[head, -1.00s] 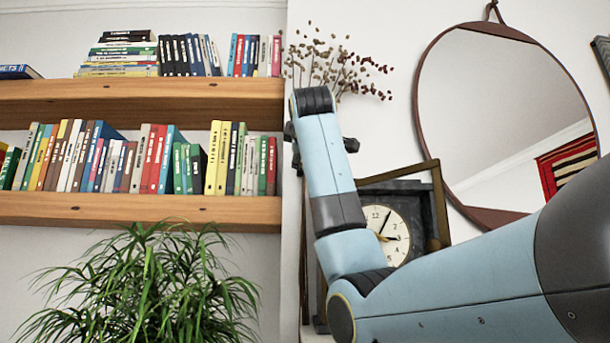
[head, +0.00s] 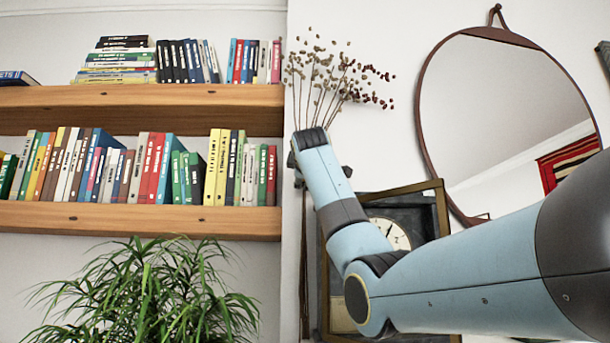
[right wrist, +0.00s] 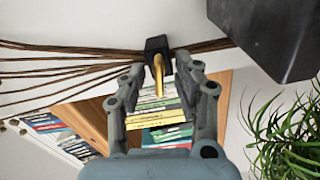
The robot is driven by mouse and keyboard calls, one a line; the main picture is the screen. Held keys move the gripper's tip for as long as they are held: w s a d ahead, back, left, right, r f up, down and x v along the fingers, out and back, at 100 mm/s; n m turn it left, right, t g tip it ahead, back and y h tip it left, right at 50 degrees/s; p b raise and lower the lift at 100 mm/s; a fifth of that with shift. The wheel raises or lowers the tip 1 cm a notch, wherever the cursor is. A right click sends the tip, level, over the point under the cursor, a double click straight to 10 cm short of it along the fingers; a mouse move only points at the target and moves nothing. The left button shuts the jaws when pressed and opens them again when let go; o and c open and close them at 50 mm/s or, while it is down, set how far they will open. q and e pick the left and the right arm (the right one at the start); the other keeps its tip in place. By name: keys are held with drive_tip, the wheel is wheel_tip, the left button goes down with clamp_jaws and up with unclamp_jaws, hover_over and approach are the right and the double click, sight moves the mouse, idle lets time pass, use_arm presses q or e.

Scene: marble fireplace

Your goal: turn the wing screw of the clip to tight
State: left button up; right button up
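In the right wrist view a small black clip (right wrist: 157,46) sits where a bundle of brown dried stems (right wrist: 70,68) passes. A brass wing screw (right wrist: 158,75) sticks out of the clip toward the camera. My right gripper (right wrist: 160,67) is open, its two fingers on either side of the screw, with gaps visible between them and it. Contact with the clip cannot be told. In the head view my right gripper (head: 294,166) is mostly hidden behind my arm's end, near the lower stems (head: 330,85). The clip and screw are hidden there. My left gripper is not in view.
A framed clock (head: 388,232) stands behind my right arm, with a round mirror (head: 505,110) to its right. Book shelves (head: 140,218) and a leafy plant (head: 145,300) are at left. A large dark block (right wrist: 265,35) is close at upper right in the wrist view.

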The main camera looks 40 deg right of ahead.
clamp_jaws()
drive_tip(key=shift+m, duration=0.5)
drive_tip(key=shift+r+m+b, duration=0.1)
drive_tip(key=shift+m+b, duration=1.35)
drive_tip(key=shift+m, duration=5.75)
